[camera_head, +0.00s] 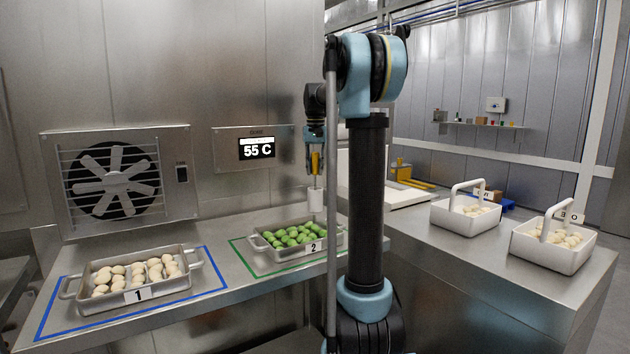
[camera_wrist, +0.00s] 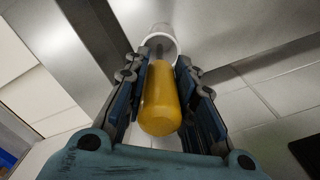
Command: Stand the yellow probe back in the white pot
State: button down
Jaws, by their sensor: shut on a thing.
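The yellow probe (camera_head: 315,162) is upright in my gripper (camera_head: 314,166), which is shut on its yellow handle. In the wrist view the probe (camera_wrist: 161,98) lies between both fingers of my gripper (camera_wrist: 160,75), and its grey stem points toward the white pot. The white pot (camera_head: 315,199) stands on the steel counter behind the green pasta tray, directly below the probe. In the wrist view the pot's rim (camera_wrist: 160,29) shows beyond the probe's tip. I cannot tell whether the tip is inside the pot or just above it.
Tray 2 (camera_head: 254,240) with green pasta stands close in front of the pot, and tray 1 (camera_head: 70,290) with pale pasta is at left. Two white handled baskets (camera_head: 467,222) (camera_head: 548,258) stand on the right counter. A steel wall with a 55 C display (camera_head: 256,148) is behind.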

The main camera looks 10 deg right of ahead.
aim_at(315, 175)
jog(key=shift+f, duration=1.8)
jog(key=c, duration=1.3)
grip_release()
jog(key=shift+f, duration=0.1)
notch_tip(315, 175, up, 12)
jog(key=shift+r, duration=0.15)
jog(key=shift+s, duration=0.1)
